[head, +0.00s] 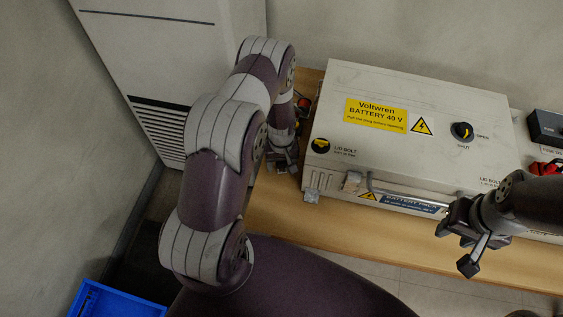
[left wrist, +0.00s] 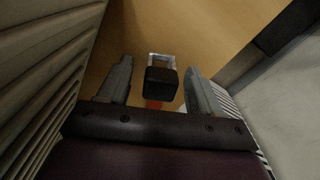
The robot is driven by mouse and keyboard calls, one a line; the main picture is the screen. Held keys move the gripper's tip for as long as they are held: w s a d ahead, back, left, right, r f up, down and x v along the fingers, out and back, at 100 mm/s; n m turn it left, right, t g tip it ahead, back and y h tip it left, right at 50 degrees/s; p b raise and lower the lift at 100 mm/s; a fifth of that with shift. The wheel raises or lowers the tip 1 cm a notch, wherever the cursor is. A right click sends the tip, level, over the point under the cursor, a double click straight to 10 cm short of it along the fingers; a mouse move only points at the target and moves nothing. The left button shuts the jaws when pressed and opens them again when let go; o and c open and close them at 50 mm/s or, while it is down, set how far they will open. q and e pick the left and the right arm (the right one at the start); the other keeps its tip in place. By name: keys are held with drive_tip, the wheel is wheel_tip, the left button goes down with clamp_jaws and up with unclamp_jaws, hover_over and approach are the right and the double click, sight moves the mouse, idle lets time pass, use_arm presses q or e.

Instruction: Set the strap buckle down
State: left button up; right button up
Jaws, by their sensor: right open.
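The strap buckle (left wrist: 161,82), a dark block with a pale metal frame at its far end and a bit of red below, shows in the left wrist view. It is between the fingers of my left gripper (left wrist: 160,86), with a narrow gap visible on each side. The wooden bench top is behind it. In the head view my left gripper (head: 284,160) is low at the left end of the battery box, partly covered by my arm, and I cannot make out the buckle there. My right gripper (head: 464,240) is open and empty in front of the box.
The grey battery box (head: 400,82) stands on the wooden bench (head: 290,222), with a metal bar (head: 400,193) along its front. A small red part (head: 304,103) is at the box's left side.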

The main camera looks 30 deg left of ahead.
use_arm(q)
drive_tip(key=shift+r, duration=0.1)
wheel_tip(320, 180, up, 20)
drive_tip(key=s+d+m+p, duration=0.1)
drive_tip(key=s+d+m, duration=0.1)
drive_tip(key=d+m, duration=0.1)
drive_tip(key=s+d+r+m+t, duration=0.1)
drive_tip(key=s+d+r+m, duration=0.3)
drive_tip(key=s+r, duration=0.5)
drive_tip(key=shift+s+r, duration=0.2)
drive_tip(key=shift+s, duration=0.8)
idle(0.7)
